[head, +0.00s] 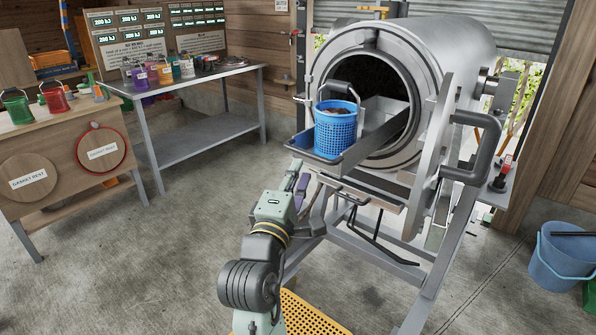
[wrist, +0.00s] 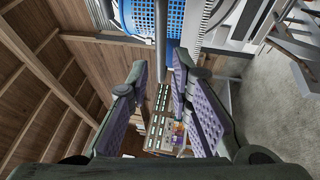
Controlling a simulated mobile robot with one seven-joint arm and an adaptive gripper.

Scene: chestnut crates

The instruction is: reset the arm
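My gripper (head: 296,184) is raised just in front of and below the steel tray (head: 379,122) that sticks out of the open round drum (head: 442,60). A blue perforated basket (head: 335,135) with a dark handle stands upright on the outer end of the tray. In the wrist view my gripper (wrist: 160,80) has its two purple-padded fingers spread wide apart, with nothing held between them. The basket (wrist: 175,22) shows beyond the fingertips at the top of that view, next to a grey bar. The basket's contents are brownish and hard to make out.
A wooden bench (head: 60,140) with coloured containers and a metal table (head: 185,83) with jars stand at the left. A yellow perforated mat (head: 305,318) lies below my arm. A blue bucket (head: 562,262) stands at the right. The floor at left is clear.

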